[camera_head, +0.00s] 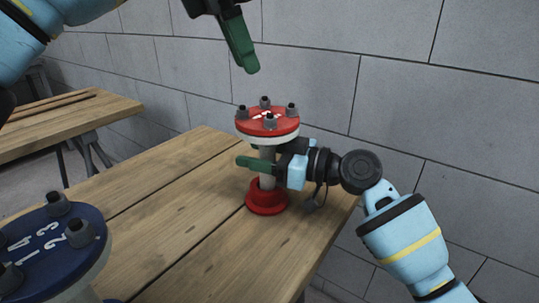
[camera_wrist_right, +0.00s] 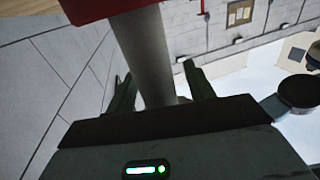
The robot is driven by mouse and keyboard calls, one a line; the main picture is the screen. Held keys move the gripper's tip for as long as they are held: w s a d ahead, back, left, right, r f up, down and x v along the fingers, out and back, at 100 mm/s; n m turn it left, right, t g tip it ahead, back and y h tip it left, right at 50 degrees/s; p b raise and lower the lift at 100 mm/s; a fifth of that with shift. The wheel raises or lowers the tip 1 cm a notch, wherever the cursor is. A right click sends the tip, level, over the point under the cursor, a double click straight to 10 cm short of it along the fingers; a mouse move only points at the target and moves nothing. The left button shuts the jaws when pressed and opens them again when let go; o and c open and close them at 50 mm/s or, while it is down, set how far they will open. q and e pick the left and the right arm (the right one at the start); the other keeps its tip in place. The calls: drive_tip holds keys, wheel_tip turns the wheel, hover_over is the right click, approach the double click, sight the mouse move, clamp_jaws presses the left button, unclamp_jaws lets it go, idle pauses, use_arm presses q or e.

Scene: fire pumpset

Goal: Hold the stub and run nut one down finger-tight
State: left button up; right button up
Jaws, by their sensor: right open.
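The stub is a grey pipe (camera_head: 267,172) standing upright on the table, with a red flange (camera_head: 262,126) on top and a red base (camera_head: 266,197). My right gripper (camera_head: 258,163) is open around the pipe below the flange. In the right wrist view the pipe (camera_wrist_right: 147,55) stands between its two green fingers, with gaps visible. My left gripper (camera_head: 240,50) hangs above the flange, apart from it; its jaw opening is unclear.
A blue flange (camera_head: 45,245) with numbers and several nuts stands at the near left of the wooden table (camera_head: 175,215). Another wooden table (camera_head: 75,118) is at the far left. A grey block wall (camera_head: 330,60) rises behind. The table middle is clear.

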clamp_jaws()
idle(0.4)
idle(0.4)
